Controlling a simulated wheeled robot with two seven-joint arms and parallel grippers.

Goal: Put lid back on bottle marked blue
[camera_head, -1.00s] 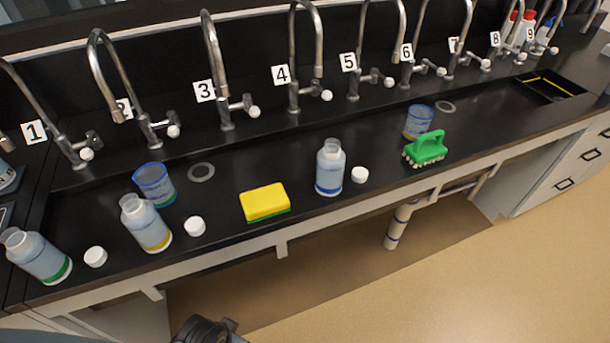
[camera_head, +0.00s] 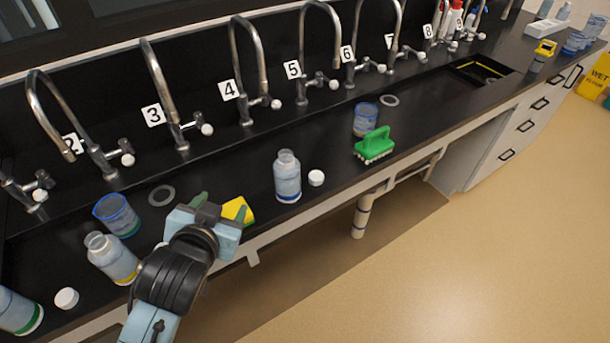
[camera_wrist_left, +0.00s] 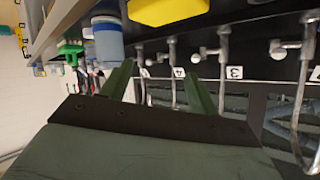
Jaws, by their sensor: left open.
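The blue-marked bottle (camera_head: 287,180) stands upright and uncapped on the black bench, with a blue band at its base. It also shows in the left wrist view (camera_wrist_left: 108,42), inverted. A white lid (camera_head: 316,178) lies on the bench just right of it. My left gripper (camera_head: 219,205) is open and empty, in front of the yellow sponge and to the left of the blue-marked bottle. Its two green fingers show apart in the left wrist view (camera_wrist_left: 160,82). My right gripper is not in view.
The yellow-marked bottle (camera_head: 111,258), green-marked bottle (camera_head: 18,312) with a lid (camera_head: 66,298), and a beaker (camera_head: 117,215) stand left. A green brush (camera_head: 375,145) and another beaker (camera_head: 365,120) are right. Taps line the back.

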